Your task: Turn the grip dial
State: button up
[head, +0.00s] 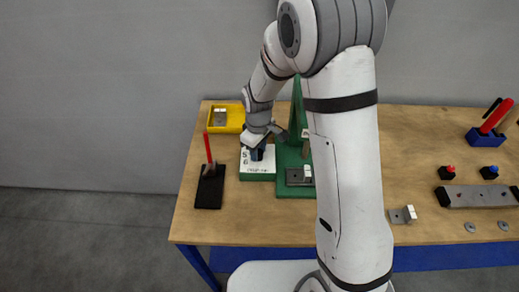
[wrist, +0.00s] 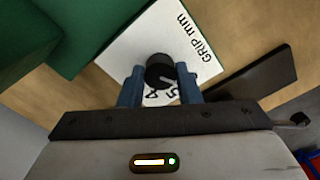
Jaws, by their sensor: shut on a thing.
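The grip dial (wrist: 160,70) is a round black knob with a light pointer line, on a white plate (wrist: 120,50) lettered "GRIP mm" in the wrist view. The numbers 4 and 5 show beside the knob. In the head view the white plate (head: 262,168) tops a green block, with 5 and 6 readable at its left. My gripper (wrist: 160,88) has its two blue fingers on either side of the knob, shut on it. In the head view my gripper (head: 257,153) is over the plate and hides most of the dial.
A yellow bin (head: 234,118) stands behind. A green fixture (head: 290,158) adjoins on the right. The front left tabletop is clear.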

jog(key=m+b, duration=0.2)
jog(key=m, duration=0.1)
jog(key=shift+m, duration=0.4)
jog(key=shift+a+m+b, duration=0.1)
jog(key=shift+m+b, duration=1)
jog(key=shift+m, duration=0.7)
jog(key=shift+r, duration=0.1)
jog(key=shift+w, duration=0.1)
jog(key=o, duration=1)
jog(key=shift+c, duration=0.2)
notch_tip(320, 180, up, 8)
jog(key=shift+f+b, duration=0.1)
jog(key=shift+b, duration=0.45)
